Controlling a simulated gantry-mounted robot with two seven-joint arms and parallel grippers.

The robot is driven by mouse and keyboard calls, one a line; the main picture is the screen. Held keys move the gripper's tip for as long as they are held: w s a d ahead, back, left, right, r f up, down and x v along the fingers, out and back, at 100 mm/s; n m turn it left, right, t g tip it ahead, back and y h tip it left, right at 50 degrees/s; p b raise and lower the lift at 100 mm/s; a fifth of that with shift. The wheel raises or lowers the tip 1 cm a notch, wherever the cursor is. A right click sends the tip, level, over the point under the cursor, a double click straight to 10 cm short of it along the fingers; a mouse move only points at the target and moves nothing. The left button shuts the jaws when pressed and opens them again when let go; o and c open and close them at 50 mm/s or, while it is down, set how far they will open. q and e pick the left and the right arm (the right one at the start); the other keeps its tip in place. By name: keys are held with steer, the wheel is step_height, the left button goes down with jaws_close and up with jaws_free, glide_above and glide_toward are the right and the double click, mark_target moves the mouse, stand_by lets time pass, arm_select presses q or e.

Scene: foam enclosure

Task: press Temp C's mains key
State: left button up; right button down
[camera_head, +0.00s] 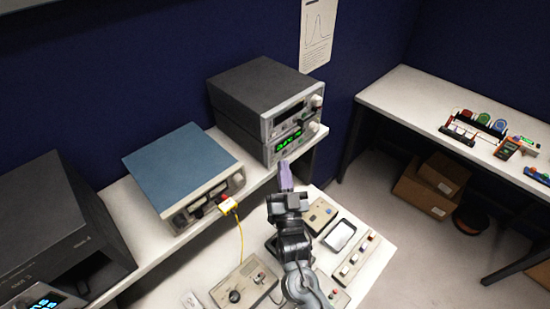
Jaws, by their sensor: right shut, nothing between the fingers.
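Two grey instruments are stacked against the blue wall, the upper one (262,85) on the lower one (234,139). The lower one has a lit green display (288,138), and its front faces right and toward me. I cannot read which unit is Temp C, and I cannot make out a mains key. My right gripper (285,172) is shut and empty, its purple fingers pointing up toward the lower front of the stack. It appears just below that front; contact cannot be told. My left gripper is not in view.
A dark unit (60,225) is at far left. Control boxes (245,283) and a tray (340,236) lie on the near table. A side bench (400,95) is at right.

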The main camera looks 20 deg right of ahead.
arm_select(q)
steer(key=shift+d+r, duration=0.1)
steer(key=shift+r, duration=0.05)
arm_select(e)
steer(key=shift+s+d, duration=0.1)
steer(key=shift+s, duration=0.1)
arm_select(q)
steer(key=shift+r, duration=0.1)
arm_select(e)
steer(key=shift+s, duration=0.1)
arm_select(q)
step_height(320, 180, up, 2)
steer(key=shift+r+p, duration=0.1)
steer(key=shift+p, duration=1.15)
arm_select(e)
steer(key=s+d, duration=0.1)
steer(key=s, duration=0.1)
steer(key=s+d, duration=0.1)
steer(key=s, duration=0.1)
steer(key=shift+s+d, duration=0.1)
steer(key=shift+d, duration=0.1)
